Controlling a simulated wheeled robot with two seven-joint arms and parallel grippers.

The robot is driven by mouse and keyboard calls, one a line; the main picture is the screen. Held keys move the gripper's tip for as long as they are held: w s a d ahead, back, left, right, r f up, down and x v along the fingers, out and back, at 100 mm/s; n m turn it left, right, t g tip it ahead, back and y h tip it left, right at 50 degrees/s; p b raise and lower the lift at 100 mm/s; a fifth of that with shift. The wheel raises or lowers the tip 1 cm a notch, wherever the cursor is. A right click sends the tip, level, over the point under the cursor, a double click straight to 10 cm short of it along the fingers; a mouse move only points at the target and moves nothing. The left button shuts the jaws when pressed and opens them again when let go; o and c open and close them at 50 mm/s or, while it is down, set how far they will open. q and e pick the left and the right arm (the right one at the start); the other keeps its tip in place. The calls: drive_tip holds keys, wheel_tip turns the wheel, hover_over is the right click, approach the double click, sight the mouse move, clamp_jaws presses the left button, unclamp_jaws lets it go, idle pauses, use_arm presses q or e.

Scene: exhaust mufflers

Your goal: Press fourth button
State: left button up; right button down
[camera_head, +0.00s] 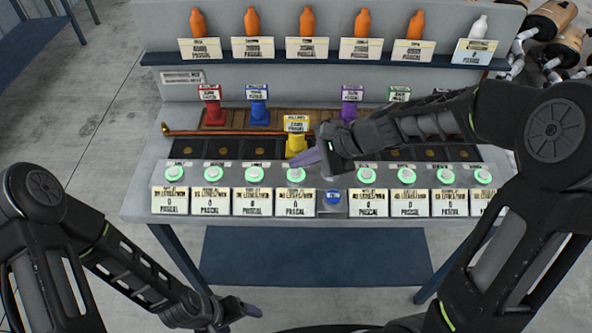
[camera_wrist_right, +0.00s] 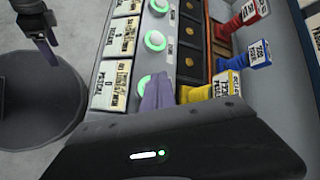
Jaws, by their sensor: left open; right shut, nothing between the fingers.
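A row of green-ringed buttons runs along the front of the console. The fourth button from the left (camera_head: 296,174) sits above a label card. My right gripper (camera_head: 307,157) is shut and empty, its purple fingertips just above and behind that button. In the right wrist view the fingertips (camera_wrist_right: 157,93) overlap the edge of a green-ringed button (camera_wrist_right: 143,86); I cannot tell whether they touch it. My left gripper (camera_head: 243,308) is open and empty, low in front of the console. It also shows in the right wrist view (camera_wrist_right: 46,48).
A yellow valve-like part (camera_head: 296,144) stands behind the fourth button, with a red one (camera_head: 211,108) and a blue one (camera_head: 257,110) further left. A blue button (camera_head: 333,197) is on the front edge. Orange bottles (camera_head: 307,22) stand on the rear shelf (camera_head: 225,59).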

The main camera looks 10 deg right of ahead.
sight(301, 173)
drive_tip(key=shift+r+p, duration=2.1)
drive_tip(key=shift+r, duration=0.4)
